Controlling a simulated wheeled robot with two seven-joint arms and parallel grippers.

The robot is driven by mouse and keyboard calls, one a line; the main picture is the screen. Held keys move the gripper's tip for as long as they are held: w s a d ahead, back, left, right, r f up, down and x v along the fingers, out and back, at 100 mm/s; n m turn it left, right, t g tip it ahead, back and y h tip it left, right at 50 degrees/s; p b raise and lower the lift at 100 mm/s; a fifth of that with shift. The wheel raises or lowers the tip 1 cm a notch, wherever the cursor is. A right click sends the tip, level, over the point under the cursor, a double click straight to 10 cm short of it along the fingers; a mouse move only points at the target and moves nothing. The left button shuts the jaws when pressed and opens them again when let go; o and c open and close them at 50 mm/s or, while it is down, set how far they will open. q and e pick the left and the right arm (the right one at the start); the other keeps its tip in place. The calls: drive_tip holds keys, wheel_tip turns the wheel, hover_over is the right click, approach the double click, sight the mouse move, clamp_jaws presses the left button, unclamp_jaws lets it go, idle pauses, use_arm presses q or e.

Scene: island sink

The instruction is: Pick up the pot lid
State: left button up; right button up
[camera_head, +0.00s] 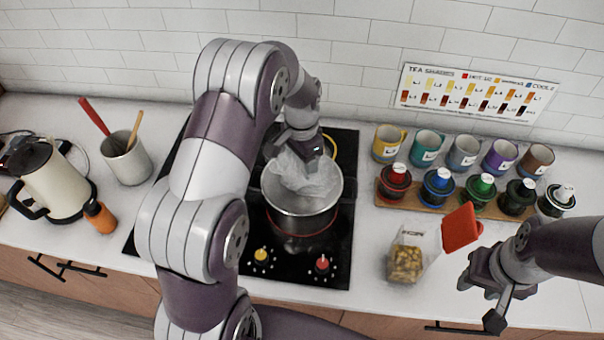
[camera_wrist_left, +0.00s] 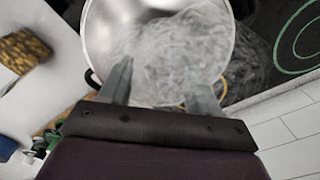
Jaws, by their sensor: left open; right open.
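A steel pot (camera_head: 302,212) stands on the black cooktop, and whitish, see-through wisps like steam show over its mouth. The pot (camera_wrist_left: 100,35) also fills the upper middle of the left wrist view, with the same haze across it. I cannot make out a separate pot lid in either view. My left gripper (camera_head: 303,150) hangs over the back of the pot, pointing down. In the left wrist view this gripper (camera_wrist_left: 163,88) has its fingers spread, with nothing clearly between them. My right gripper (camera_head: 486,290) is open and empty above the counter's front right.
A bag of yellowish pieces (camera_head: 405,263) and a red object (camera_head: 461,228) lie right of the cooktop (camera_head: 340,262). Behind are a wooden rack (camera_head: 420,204) of lidded jars and several mugs (camera_head: 426,146). A kettle (camera_head: 52,182) and a utensil cup (camera_head: 128,160) stand left.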

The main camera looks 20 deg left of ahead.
use_arm(q)
drive_tip(key=shift+d+f, duration=0.1)
drive_tip(key=shift+f, duration=0.35)
drive_tip(key=shift+s+d+f, duration=0.1)
drive_tip(key=shift+s+f, duration=0.05)
drive_tip(key=shift+s, duration=0.05)
drive_tip(key=c, duration=1.1)
clamp_jaws()
